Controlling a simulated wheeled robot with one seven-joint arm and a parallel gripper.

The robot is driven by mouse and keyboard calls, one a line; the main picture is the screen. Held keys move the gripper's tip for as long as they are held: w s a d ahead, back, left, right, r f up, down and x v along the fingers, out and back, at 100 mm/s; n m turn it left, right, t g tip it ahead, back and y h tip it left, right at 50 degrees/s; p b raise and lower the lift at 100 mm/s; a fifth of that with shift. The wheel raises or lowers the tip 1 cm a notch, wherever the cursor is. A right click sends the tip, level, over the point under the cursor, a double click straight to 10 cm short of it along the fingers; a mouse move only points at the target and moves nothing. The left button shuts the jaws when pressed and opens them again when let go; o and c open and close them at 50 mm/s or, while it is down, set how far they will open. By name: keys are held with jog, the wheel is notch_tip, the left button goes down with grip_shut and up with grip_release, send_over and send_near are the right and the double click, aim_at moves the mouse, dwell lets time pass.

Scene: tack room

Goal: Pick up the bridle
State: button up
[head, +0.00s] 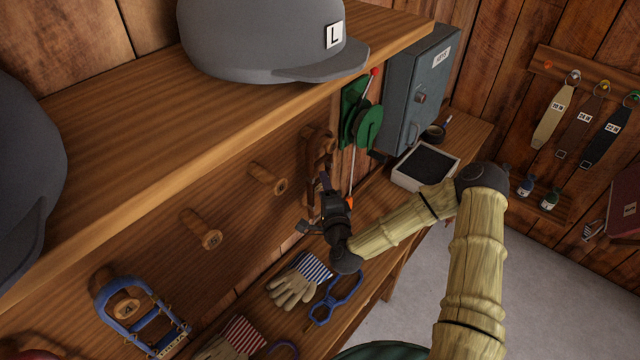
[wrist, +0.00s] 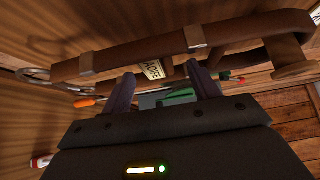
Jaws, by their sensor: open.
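The brown leather bridle (head: 317,150) hangs against the wooden board, at the far end of the row of pegs. In the wrist view its brown strap (wrist: 120,60) runs across the top, with metal keepers and a small lettered tag (wrist: 153,70). My gripper (head: 325,182) is just below the bridle in the head view, partly covering its lower part. In the wrist view my gripper's two dark fingers (wrist: 163,84) are apart, one on each side of the tag, with their tips close to the strap. I cannot tell whether they touch it.
A blue halter (head: 128,308) hangs on a near peg; two pegs between are empty. Grey caps (head: 255,40) sit on the shelf above. Gloves (head: 292,288) and a blue tool (head: 338,296) lie below.

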aim_at(320, 184)
jog(key=p+x, duration=0.2)
jog(key=x, duration=0.1)
jog(key=p+x, duration=0.1)
jog(key=shift+w+a, duration=0.15)
jog(key=shift+a, duration=0.2)
jog(key=shift+w+a+f, duration=0.1)
jog(key=shift+w+f, duration=0.05)
jog(key=shift+w, duration=0.2)
jog(key=shift+c, duration=0.3)
grip_shut()
